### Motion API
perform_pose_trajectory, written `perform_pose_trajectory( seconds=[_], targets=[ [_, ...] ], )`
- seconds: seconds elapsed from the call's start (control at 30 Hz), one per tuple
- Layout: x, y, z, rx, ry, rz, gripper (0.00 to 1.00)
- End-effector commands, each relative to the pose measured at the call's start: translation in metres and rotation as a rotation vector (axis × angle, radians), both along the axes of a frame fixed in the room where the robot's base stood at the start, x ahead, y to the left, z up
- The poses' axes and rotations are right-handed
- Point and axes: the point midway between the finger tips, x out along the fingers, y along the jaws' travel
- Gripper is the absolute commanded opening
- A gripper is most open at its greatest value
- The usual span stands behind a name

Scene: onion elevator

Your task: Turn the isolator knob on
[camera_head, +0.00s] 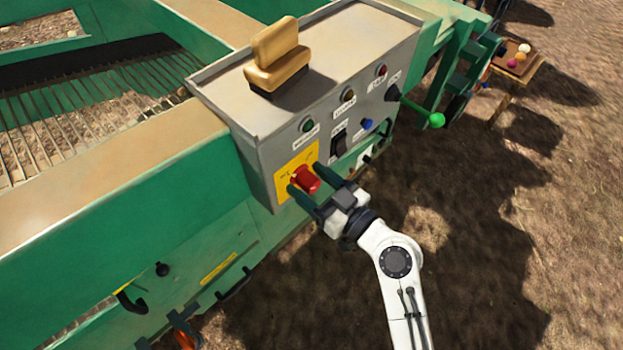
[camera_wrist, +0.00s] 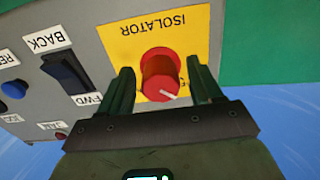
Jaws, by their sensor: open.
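The isolator knob (camera_head: 306,179) is red and sits on a yellow plate (camera_head: 284,184) at the lower left of the grey control box's front. In the wrist view the knob (camera_wrist: 161,75) stands on the yellow plate (camera_wrist: 188,22) marked ISOLATOR, and a white pointer line on it slants toward the lower right of the picture. My gripper (camera_head: 304,190) is open, its dark green fingers on either side of the knob. In the wrist view my gripper (camera_wrist: 162,88) shows a gap on both sides of the knob. The plate's lower markings are partly hidden by the fingers.
The grey control box (camera_head: 240,100) carries a black rocker switch (camera_wrist: 66,74), a blue button (camera_head: 366,124), several lamps and a green-tipped lever (camera_head: 436,120). A tan seat-shaped block (camera_head: 277,58) stands on top. Open ground (camera_head: 560,220) lies to the right.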

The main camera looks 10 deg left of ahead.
Motion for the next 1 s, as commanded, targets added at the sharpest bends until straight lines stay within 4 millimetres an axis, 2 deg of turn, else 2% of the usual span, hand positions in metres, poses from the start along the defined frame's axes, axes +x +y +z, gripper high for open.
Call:
perform_pose_trajectory(
  seconds=[0.27,0.83,1.0],
  targets=[
    [0.0004,0.0008,-0.0003,0.000,0.000,0.000,0.64],
    [0.0003,0.0007,-0.0002,0.000,0.000,0.000,0.09],
    [0.0003,0.0005,-0.0003,0.004,0.006,0.000,0.09]
  ],
)
